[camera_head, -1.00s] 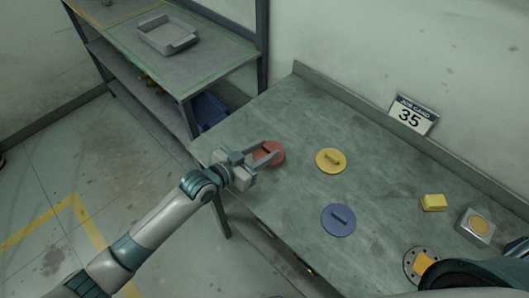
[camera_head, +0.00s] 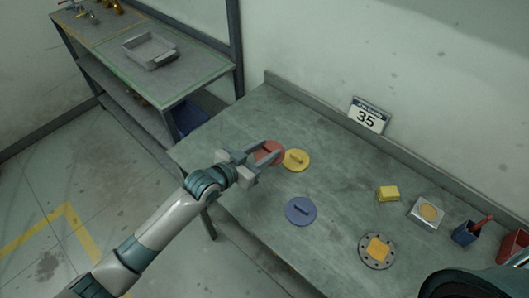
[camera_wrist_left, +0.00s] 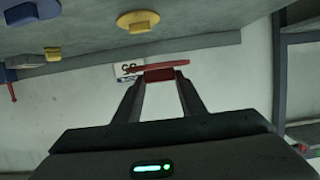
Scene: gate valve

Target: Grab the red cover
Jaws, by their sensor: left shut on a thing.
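The red cover (camera_head: 268,151) is a round disc with a raised handle. My left gripper (camera_head: 267,159) is shut on its handle. In the left wrist view, the red cover (camera_wrist_left: 158,66) shows nearly edge-on between the fingertips, clear of the table surface. In the head view it sits just left of the yellow cover (camera_head: 296,160) and appears to overlap its edge. The blue cover (camera_head: 300,211) lies flat on the table nearer the front edge. My right gripper is not in view.
A card reading 35 (camera_head: 368,116) stands against the wall. A shelf with a tray (camera_head: 150,51) is at upper left.

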